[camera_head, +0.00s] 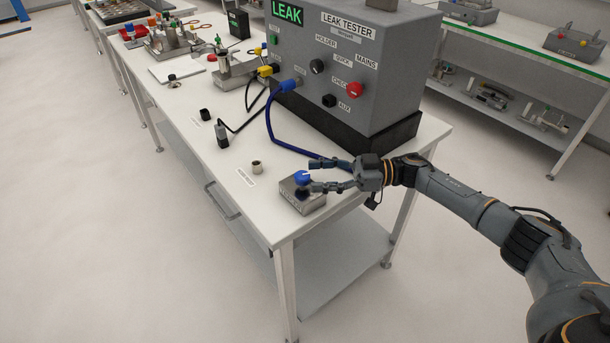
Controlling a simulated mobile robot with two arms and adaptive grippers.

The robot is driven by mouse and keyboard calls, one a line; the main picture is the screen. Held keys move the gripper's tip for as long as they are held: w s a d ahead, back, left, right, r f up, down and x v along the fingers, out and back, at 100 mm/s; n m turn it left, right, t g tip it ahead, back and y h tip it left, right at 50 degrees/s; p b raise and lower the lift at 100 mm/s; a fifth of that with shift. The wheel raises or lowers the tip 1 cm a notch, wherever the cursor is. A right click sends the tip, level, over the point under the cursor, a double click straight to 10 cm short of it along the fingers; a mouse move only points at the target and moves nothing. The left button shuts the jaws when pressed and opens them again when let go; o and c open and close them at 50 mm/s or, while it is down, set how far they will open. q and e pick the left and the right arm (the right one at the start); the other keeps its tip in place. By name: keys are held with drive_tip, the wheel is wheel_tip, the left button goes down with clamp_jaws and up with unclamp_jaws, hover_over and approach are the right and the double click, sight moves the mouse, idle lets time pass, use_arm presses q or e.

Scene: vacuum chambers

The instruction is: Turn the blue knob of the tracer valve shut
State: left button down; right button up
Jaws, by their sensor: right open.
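The blue knob (302,178) sits on top of the tracer valve, a small grey metal block (306,203) near the front corner of the white bench. My right gripper (312,175) reaches in from the right. Its fingers are open and spread, one behind the knob and one in front of it, at about the knob's height. I cannot tell whether either finger touches the knob. My left gripper is not in view.
The large grey leak tester (347,70) stands behind the gripper, its display reading LEAK. A blue hose (271,125) runs from it along the bench. A small round fitting (257,167) stands left of the valve. The bench's front edge (320,221) is close to the valve.

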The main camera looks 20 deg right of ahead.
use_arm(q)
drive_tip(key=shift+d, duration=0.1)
use_arm(e)
drive_tip(key=v, duration=0.7)
drive_tip(key=shift+d, duration=0.35)
drive_tip(key=shift+s+a, duration=0.1)
